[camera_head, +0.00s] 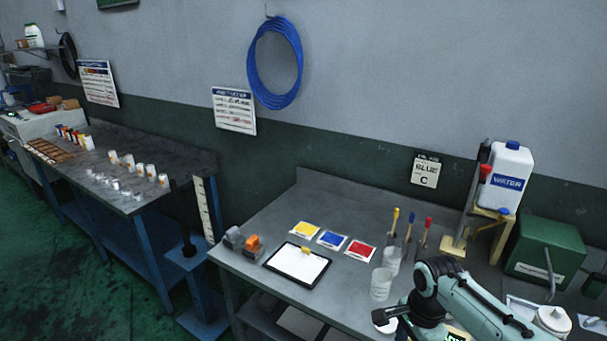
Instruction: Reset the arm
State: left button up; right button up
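My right arm (465,294) comes in from the lower right, over the front right part of the grey bench. It is teal and bent at a joint. Its dark end, my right gripper (388,316), points left near the bench's front edge. The fingers are too small and dark to tell whether they are open or shut. A pale round thing shows just below it, partly hidden. My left arm and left gripper are not in view.
Close to my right arm stand clear beakers (381,284), droppers (409,228), a water jug (509,176) and a green box (545,251). A clipboard (297,263) and colour cards (331,239) lie further left. A second bench (187,154) holds several small jars.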

jog(key=a+f+n+g+y, duration=0.1)
jog(key=a+f+n, duration=0.1)
jog(key=f, duration=0.8)
jog(key=a+f+n+y, duration=0.1)
jog(key=a+f+n, duration=0.1)
jog(key=f, duration=0.8)
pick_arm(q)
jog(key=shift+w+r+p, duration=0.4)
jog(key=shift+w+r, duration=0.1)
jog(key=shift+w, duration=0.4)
pick_arm(e)
jog(key=s+a+f+n, duration=0.2)
jog(key=s+f+n, duration=0.1)
jog(key=s+f, duration=0.7)
jog(key=s+a+f+n+y, duration=0.1)
jog(key=s+a+f+n, duration=0.2)
jog(key=s+f, duration=0.6)
jog(key=s, duration=0.6)
jog(key=shift+a+f, duration=0.3)
jog(key=shift+f, duration=0.1)
